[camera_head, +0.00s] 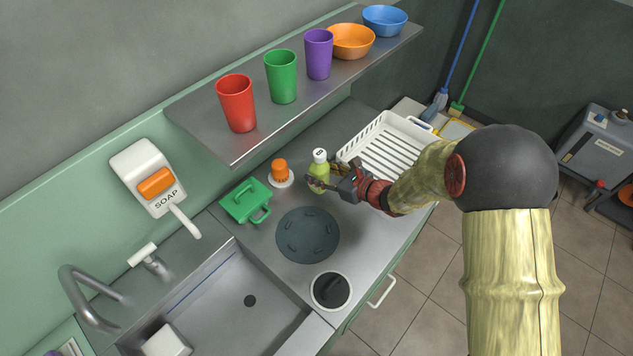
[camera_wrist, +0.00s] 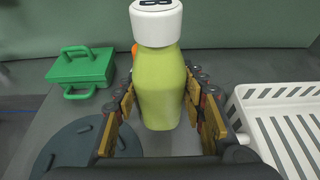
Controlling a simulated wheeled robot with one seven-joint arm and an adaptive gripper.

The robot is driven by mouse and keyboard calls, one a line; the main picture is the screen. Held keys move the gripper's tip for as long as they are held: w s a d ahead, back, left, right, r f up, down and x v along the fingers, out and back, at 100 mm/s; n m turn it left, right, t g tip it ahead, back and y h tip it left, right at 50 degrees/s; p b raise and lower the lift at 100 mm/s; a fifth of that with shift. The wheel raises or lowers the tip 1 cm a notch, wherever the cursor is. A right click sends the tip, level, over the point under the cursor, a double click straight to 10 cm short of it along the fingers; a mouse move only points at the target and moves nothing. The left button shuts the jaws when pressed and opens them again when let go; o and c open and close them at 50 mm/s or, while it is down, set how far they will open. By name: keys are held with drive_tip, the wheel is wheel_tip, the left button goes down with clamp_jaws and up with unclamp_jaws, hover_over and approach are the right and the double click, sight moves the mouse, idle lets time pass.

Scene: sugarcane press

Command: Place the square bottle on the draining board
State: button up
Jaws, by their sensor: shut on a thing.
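The square bottle (camera_head: 319,172) is yellow-green with a white cap and stands upright at the counter's back part. My gripper (camera_head: 328,180) is shut on the bottle's body from the right. In the wrist view the bottle (camera_wrist: 158,85) sits between both fingers of my gripper (camera_wrist: 160,105), its cap above them. Whether its base touches the counter I cannot tell. The draining board (camera_head: 386,147) is a white slatted rack just right of and behind my gripper. Its left part also shows in the wrist view (camera_wrist: 237,110). My arm hides its near right part.
A green caddy (camera_head: 245,201), an orange-topped item (camera_head: 280,172) and a dark round mat (camera_head: 307,235) lie left of the bottle. A shelf (camera_head: 235,155) with cups and bowls overhangs behind. The sink (camera_head: 235,300) is at the front left. The draining board's visible slats are bare.

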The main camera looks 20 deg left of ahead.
drive_tip(key=shift+w+a+f, duration=0.2)
drive_tip(key=shift+a+f, duration=0.35)
drive_tip(key=shift+f, duration=0.1)
drive_tip(key=shift+a+f+b, duration=0.15)
drive_tip(key=shift+f+b, duration=0.65)
drive_tip(key=shift+f, duration=0.85)
drive_tip(key=shift+f, duration=0.1)
drive_tip(key=shift+f, duration=0.15)
drive_tip(key=o, duration=1.3)
drive_tip(key=shift+o, duration=0.6)
drive_tip(key=shift+d+r, duration=0.25)
drive_tip(key=shift+r, duration=0.1)
drive_tip(key=p+v, duration=0.2)
drive_tip(key=v, duration=0.9)
drive_tip(key=shift+s+d, duration=0.2)
drive_tip(key=shift+d, duration=0.1)
